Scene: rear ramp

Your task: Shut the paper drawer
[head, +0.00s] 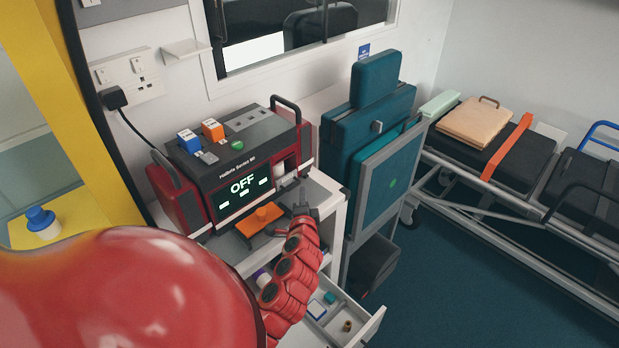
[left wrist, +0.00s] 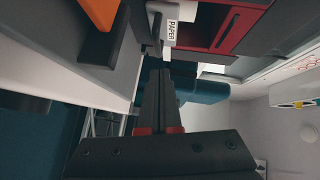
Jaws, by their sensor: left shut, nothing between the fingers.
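The monitor (head: 232,160) is a red and grey unit with a screen reading OFF, standing on a white cart. The paper drawer (left wrist: 172,32) is a small pale piece with the label PAPER, at the top middle of the left wrist view. It appears to stick out from the red face there. In the head view a pale part at the monitor's right front (head: 280,170) seems to be the same drawer. My left gripper (head: 302,194) is shut and empty, in front of the monitor's right end. Its closed fingers (left wrist: 158,92) point toward the drawer's side, apart from it. My right gripper is out of view.
Below, an open white drawer (head: 368,328) holds several small things. A folded teal seat (head: 368,135) stands close to the right. A stretcher (head: 480,165) stands beyond.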

